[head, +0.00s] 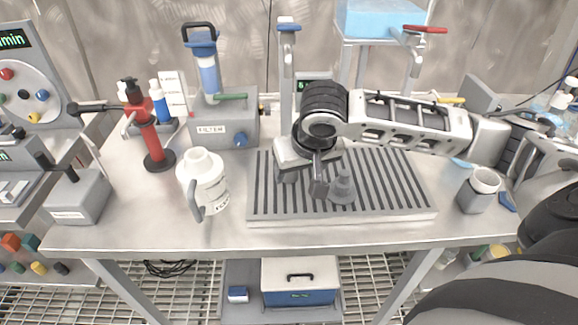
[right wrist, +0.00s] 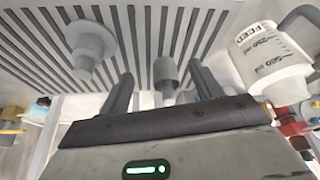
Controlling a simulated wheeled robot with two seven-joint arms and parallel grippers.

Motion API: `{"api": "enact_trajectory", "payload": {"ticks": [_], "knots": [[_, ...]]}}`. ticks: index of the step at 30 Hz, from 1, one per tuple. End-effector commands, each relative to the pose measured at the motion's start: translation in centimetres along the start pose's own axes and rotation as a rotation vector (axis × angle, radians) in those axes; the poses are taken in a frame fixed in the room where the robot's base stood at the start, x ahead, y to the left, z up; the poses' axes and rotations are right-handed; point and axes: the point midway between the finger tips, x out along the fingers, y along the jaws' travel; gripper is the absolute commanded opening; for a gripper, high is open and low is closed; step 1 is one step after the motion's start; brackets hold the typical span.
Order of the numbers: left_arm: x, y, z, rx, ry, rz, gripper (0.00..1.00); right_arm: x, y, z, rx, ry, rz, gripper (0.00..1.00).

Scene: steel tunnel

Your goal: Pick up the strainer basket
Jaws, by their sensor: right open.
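My right gripper (head: 303,184) is open and points down over the slotted grey tray (head: 415,207) in the head view. In the right wrist view, a small grey cup-shaped piece (right wrist: 165,70), which looks like the strainer basket, stands between the two spread fingers (right wrist: 160,75). The fingers appear apart from it on both sides. In the head view the gripper hides this piece. A grey cone-shaped piece (head: 343,187) stands on the tray just right of the fingers; it also shows in the right wrist view (right wrist: 88,48). My left gripper is not in view.
A white jug (head: 203,182) stands left of the tray, with a red stand (head: 157,140) beyond it. The grey filter unit (head: 226,125) and a tap column (head: 287,60) are behind. A grey cup (head: 479,190) stands right. The tray's front strip is clear.

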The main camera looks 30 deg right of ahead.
Motion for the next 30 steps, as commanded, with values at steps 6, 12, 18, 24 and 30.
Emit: {"api": "enact_trajectory", "payload": {"ticks": [6,12,18,24,30], "knots": [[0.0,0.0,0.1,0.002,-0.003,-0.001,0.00,0.6,-0.1,-1.6,0.000,0.000,-0.002,0.65],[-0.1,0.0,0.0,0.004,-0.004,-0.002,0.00,1.7,-0.1,-4.3,0.002,0.001,-0.001,0.65],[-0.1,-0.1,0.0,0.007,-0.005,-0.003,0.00,3.2,-0.1,-5.4,-0.002,-0.001,0.001,0.65],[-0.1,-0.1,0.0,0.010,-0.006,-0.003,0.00,3.5,-0.1,-5.4,-0.003,0.001,-0.001,0.65],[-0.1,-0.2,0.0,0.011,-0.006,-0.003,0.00,3.5,-0.1,-5.4,-0.003,0.001,-0.001,0.26]]}}
